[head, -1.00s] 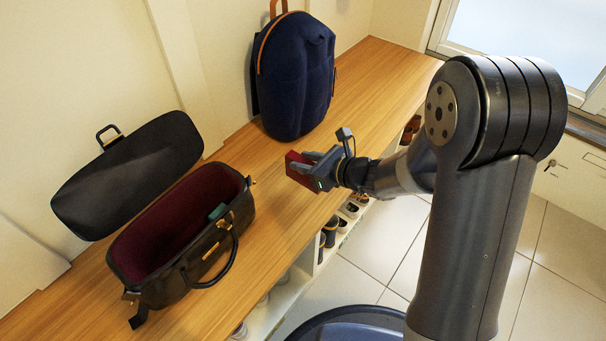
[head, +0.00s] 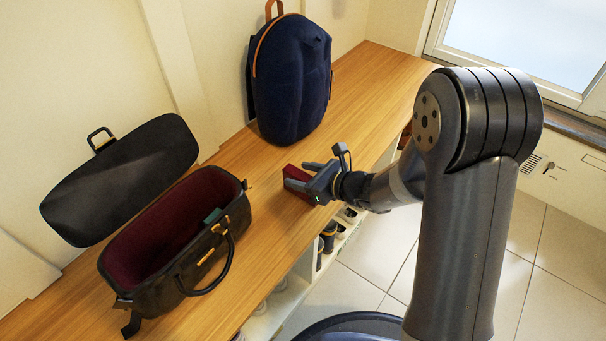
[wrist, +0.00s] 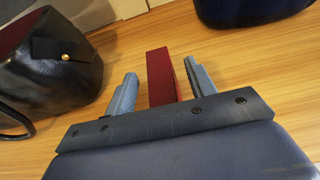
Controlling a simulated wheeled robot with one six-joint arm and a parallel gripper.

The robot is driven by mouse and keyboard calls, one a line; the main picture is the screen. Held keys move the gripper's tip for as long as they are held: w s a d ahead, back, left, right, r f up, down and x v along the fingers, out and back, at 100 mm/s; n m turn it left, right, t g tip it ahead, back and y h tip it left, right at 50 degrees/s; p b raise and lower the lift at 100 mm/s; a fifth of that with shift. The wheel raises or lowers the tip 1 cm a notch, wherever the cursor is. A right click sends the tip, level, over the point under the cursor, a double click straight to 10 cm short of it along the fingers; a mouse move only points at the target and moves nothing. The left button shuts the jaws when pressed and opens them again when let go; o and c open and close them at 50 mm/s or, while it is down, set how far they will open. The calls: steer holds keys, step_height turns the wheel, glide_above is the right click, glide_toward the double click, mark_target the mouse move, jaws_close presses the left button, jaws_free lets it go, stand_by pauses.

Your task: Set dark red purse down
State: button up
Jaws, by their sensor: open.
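The dark red purse (wrist: 161,78) is a small flat piece standing on the wooden bench top between the fingers of my gripper (wrist: 158,88) in the wrist view. Narrow gaps show on both sides of it, so my gripper is open around it and not clamping it. In the head view the purse (head: 296,176) shows at the tip of my gripper (head: 308,175), near the front edge of the bench. Its lower part is partly hidden by the near finger.
An open black bag (head: 240,216) with a dark red lining stands left on the bench (head: 262,182), its lid (head: 120,180) tipped back. A navy backpack (head: 292,80) stands behind my gripper against the wall. Shoes (head: 328,236) sit in cubbies below. Bare wood lies between the bags.

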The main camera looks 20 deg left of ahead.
steer(key=shift+r, duration=0.2)
steer(key=p+v, duration=0.3)
steer(key=v, duration=0.9)
steer(key=shift+p, duration=0.4)
steer(key=shift+f, duration=0.1)
steer(key=shift+c, duration=0.2)
stand_by(0.5)
